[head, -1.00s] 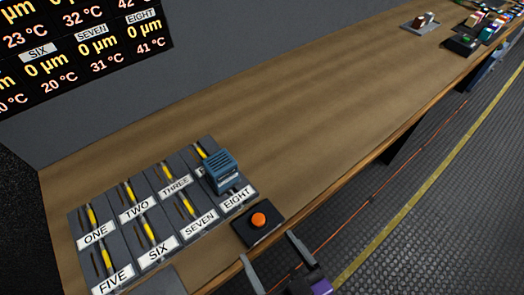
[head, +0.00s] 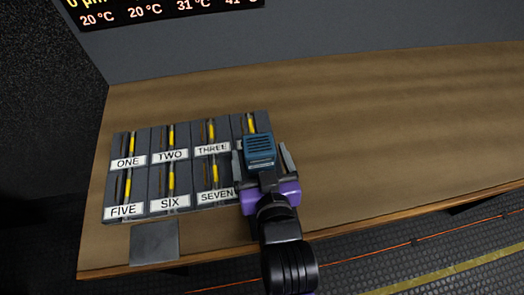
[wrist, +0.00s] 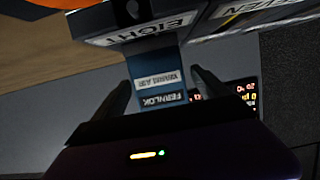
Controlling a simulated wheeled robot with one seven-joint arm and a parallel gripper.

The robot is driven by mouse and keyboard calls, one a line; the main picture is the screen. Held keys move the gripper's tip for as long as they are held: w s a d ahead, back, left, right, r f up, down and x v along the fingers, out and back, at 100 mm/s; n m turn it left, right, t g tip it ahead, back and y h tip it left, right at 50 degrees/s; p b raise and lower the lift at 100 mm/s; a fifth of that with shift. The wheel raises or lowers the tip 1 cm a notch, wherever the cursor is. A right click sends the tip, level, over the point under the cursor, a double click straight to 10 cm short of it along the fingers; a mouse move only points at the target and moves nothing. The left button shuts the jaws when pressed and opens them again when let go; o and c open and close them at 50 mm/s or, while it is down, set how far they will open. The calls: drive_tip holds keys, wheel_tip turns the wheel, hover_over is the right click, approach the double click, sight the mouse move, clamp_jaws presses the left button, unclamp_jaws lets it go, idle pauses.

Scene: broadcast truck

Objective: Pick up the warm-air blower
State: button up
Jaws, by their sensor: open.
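The warm-air blower (head: 259,148) is a blue box with a slatted top. It sits at the right end of the numbered slots, over the EIGHT module. My gripper (head: 262,162) is open, with one finger on each side of the blower. In the wrist view the blower (wrist: 160,75), with white and dark labels on its face, shows between the two fingers of my gripper (wrist: 160,88). Gaps show beside it, so the fingers do not look closed on it.
The slot block (head: 150,182) has labelled modules with yellow strips. A grey plate (head: 154,243) lies at its front left. An orange button (wrist: 40,3) shows at the wrist view's top edge. The wooden bench (head: 400,130) is clear to the right. A display (head: 160,12) hangs behind.

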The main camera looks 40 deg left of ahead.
drive_tip(key=x, duration=0.4)
drive_tip(key=shift+w+a+p, duration=0.15)
drive_tip(key=shift+p, duration=0.15)
drive_tip(key=c, duration=1.8)
drive_tip(key=shift+r, duration=0.1)
clamp_jaws()
